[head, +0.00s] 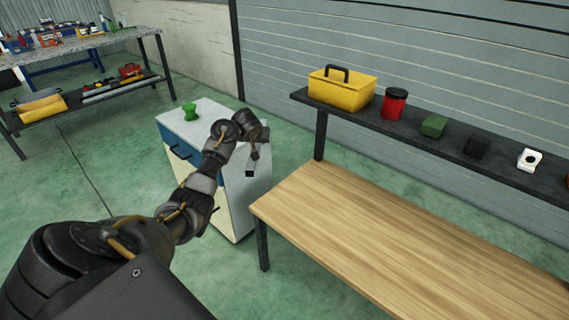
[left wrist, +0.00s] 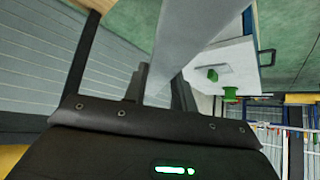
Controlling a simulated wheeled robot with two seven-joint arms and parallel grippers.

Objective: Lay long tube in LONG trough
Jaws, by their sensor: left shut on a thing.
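My left gripper (head: 251,168) is at the end of the arm from the left, pointing down beside the right edge of the cabinet. In the left wrist view its fingers (left wrist: 157,92) are shut on a long, straight grey bar (left wrist: 195,35), which looks like the long tube. The bar runs away from the fingers to the top edge of that view, where its far end is cut off. In the head view I cannot make the tube out clearly. I cannot identify the LONG trough in either view. My right gripper is not in view.
A white-topped cabinet (head: 179,130) bears a green spool-like piece (head: 190,111). The wooden bench (head: 390,240) is bare. Its rear shelf (head: 395,122) holds a yellow toolbox (head: 341,92), a red can (head: 394,104) and small blocks. A cluttered workbench (head: 85,45) stands far left.

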